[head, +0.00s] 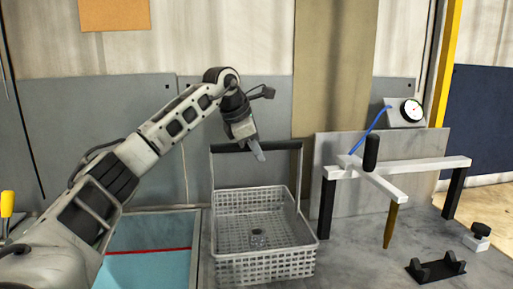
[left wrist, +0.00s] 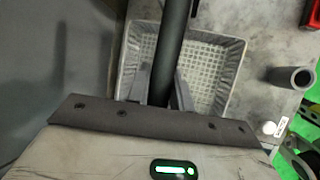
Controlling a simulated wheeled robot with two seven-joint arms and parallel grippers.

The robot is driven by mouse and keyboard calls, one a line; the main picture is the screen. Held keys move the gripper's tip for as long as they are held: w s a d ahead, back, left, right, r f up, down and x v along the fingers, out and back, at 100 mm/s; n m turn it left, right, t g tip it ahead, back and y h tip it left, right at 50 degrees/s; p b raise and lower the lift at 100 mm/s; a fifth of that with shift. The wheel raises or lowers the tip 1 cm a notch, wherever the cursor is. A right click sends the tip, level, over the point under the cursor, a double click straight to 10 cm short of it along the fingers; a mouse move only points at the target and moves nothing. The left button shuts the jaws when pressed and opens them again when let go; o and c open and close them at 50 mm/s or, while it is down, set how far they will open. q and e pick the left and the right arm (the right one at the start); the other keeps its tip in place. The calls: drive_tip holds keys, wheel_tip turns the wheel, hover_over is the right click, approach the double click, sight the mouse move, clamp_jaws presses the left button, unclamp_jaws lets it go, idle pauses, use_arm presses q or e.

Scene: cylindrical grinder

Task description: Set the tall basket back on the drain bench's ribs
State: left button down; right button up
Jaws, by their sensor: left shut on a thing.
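The tall basket (head: 265,265) is a light grey mesh basket with a dark upright handle (head: 284,145). It appears upright at the middle bottom of the head view, right of a blue tank. My left gripper (head: 258,152) is shut on the handle's top bar. In the left wrist view the dark bar (left wrist: 174,50) runs between the two fingers (left wrist: 163,92), with the basket (left wrist: 235,75) below. I cannot tell whether the basket's bottom touches the surface. No ribs of a drain bench can be made out. My right gripper is not in view.
The blue tank (head: 150,270) with a red line lies at left. To the right are a white frame (head: 450,163) on black legs, a dial gauge (head: 411,110), a black cradle (head: 436,268) and a small black knob (head: 480,230). Grey bench top (head: 350,255) lies bare right of the basket.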

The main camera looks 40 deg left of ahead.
use_arm(q)
drive_tip(key=c, duration=1.2)
unclamp_jaws()
drive_tip(key=shift+r, duration=0.15)
drive_tip(key=shift+o, duration=0.2)
drive_tip(key=shift+f, duration=0.25)
drive_tip(key=v, duration=1.6)
drive_tip(key=shift+r, duration=0.2)
